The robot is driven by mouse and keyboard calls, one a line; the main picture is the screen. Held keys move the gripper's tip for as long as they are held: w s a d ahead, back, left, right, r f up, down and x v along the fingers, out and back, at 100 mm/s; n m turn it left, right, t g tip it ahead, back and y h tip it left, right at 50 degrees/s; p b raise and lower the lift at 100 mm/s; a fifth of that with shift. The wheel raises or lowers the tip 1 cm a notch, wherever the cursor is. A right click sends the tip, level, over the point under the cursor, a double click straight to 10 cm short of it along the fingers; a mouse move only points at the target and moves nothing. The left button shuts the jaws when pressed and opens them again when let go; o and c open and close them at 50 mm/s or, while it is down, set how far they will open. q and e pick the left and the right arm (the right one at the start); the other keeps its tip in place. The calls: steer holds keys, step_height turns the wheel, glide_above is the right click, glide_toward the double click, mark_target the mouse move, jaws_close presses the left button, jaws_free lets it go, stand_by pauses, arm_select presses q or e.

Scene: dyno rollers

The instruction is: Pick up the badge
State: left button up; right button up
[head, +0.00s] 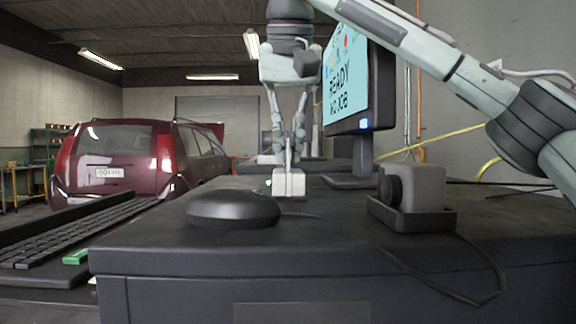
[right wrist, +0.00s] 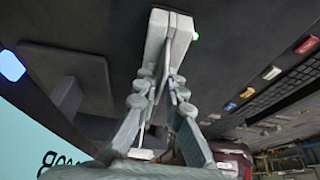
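My right gripper (head: 288,158) points down over a small pale block (head: 288,183) on the dark desk top, and the fingertips are close together just above it. A thin pale strip between the fingertips, seen edge-on, looks like the badge (head: 288,165); its face is hidden. In the right wrist view, the fingers (right wrist: 163,72) converge at the pale block (right wrist: 157,38), beside a small green light (right wrist: 196,37). The fingers look shut on the thin strip, at or just above the block. My left gripper is in neither view.
A black mouse (head: 233,207) sits in front of the block. A keyboard (head: 70,235) lies at left. A monitor (head: 350,85) reading "READY" stands behind to the right. A grey boxy device (head: 415,188) sits in a black tray at right. A dark red car (head: 130,155) stands beyond.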

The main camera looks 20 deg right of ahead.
jaws_close()
steer(key=shift+r, duration=5)
steer(key=shift+a, duration=0.1)
